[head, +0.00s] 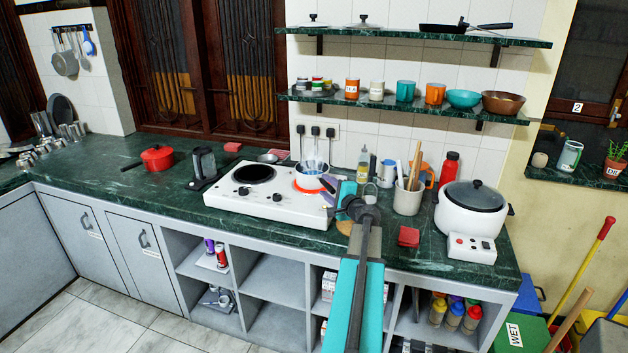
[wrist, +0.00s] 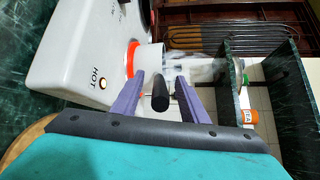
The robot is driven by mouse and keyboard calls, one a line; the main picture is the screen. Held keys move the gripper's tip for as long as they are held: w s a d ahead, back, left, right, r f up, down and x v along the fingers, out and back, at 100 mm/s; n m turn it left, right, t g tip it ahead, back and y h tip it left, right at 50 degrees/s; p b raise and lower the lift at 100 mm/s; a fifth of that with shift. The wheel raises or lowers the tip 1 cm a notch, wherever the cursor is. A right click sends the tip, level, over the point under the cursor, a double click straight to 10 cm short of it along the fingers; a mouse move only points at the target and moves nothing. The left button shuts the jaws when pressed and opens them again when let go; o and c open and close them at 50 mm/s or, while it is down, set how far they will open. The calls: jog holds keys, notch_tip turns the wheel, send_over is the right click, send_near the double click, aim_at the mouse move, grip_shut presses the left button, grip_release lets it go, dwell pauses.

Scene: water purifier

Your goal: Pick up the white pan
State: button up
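The white pan (head: 309,178) sits on the glowing red burner at the right of the white stove (head: 265,195), with steam above it. In the wrist view, the white pan (wrist: 151,58) shows in front of my gripper, and its black handle (wrist: 160,97) points toward me. My gripper (wrist: 165,95) is open. Its two purple fingers stand on either side of the handle, with a gap on both sides. In the head view, my gripper (head: 332,186) is at the right edge of the stove, partly hidden by my arm.
A utensil holder (head: 408,199), a bottle (head: 363,163) and a white rice cooker (head: 470,210) stand right of the stove. A red pot (head: 157,157) and a black coffee maker (head: 204,166) stand to the left. Green shelves (head: 410,103) hang above. The left counter is mostly clear.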

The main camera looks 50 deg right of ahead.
jog(key=shift+w+d, duration=0.15)
jog(key=shift+w, duration=0.1)
dwell(0.4)
grip_shut()
